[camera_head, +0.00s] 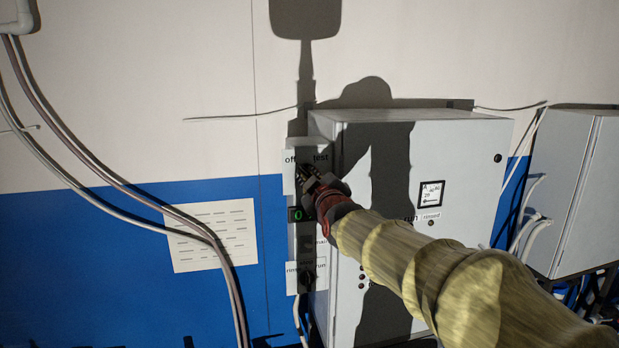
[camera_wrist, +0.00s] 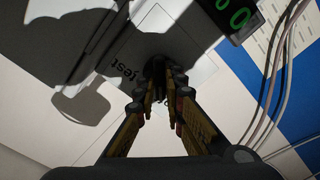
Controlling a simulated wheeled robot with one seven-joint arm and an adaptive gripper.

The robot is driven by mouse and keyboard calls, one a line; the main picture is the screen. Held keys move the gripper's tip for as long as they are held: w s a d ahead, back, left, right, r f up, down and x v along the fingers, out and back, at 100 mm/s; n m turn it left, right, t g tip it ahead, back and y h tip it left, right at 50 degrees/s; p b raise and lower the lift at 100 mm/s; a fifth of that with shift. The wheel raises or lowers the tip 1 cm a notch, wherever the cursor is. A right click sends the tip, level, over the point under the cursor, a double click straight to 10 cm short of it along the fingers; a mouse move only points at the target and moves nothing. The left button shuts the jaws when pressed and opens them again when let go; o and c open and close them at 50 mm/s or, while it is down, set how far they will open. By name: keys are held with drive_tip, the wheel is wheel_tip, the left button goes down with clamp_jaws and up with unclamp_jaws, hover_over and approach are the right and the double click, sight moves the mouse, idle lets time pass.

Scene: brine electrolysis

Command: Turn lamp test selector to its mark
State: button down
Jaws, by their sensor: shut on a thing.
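The lamp test selector (camera_wrist: 157,70) is a small dark knob on a white plate (camera_head: 289,172) marked "off" on the left and "test" on the right, on a narrow panel beside the grey cabinet. My gripper (camera_head: 309,176) is at this plate in the head view and covers the knob there. In the wrist view my gripper (camera_wrist: 160,92) has its two fingers closed around the dark knob, with the word "test" to the left. The knob's pointer is hidden between the fingers, so I cannot tell which mark it faces.
A green digital display (camera_head: 298,214) sits just below the plate, with another labelled switch (camera_head: 308,277) lower down. The grey cabinet (camera_head: 470,160) stands right of the panel. A paper sheet (camera_head: 212,236) and hanging cables (camera_head: 110,180) are to the left. My arm's shadow darkens the panel.

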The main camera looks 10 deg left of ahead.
drive_tip(key=shift+b, duration=0.35)
drive_tip(key=shift+f+m+b, duration=0.2)
drive_tip(key=shift+m+b, duration=0.5)
drive_tip(key=m+b, duration=0.2)
drive_tip(key=shift+b, duration=0.35)
drive_tip(key=m+b, duration=0.2)
drive_tip(key=m, duration=0.2)
drive_tip(key=shift+r+m+b, duration=0.1)
drive_tip(key=shift+m+b, duration=0.2)
drive_tip(key=shift+m, duration=0.1)
drive_tip(key=m+b, duration=0.1)
drive_tip(key=m, duration=0.3)
drive_tip(key=shift+d+m, duration=0.1)
drive_tip(key=shift+m, duration=0.2)
drive_tip(key=m, duration=0.5)
drive_tip(key=c, duration=1.9)
unclamp_jaws()
drive_tip(key=shift+r, duration=0.1)
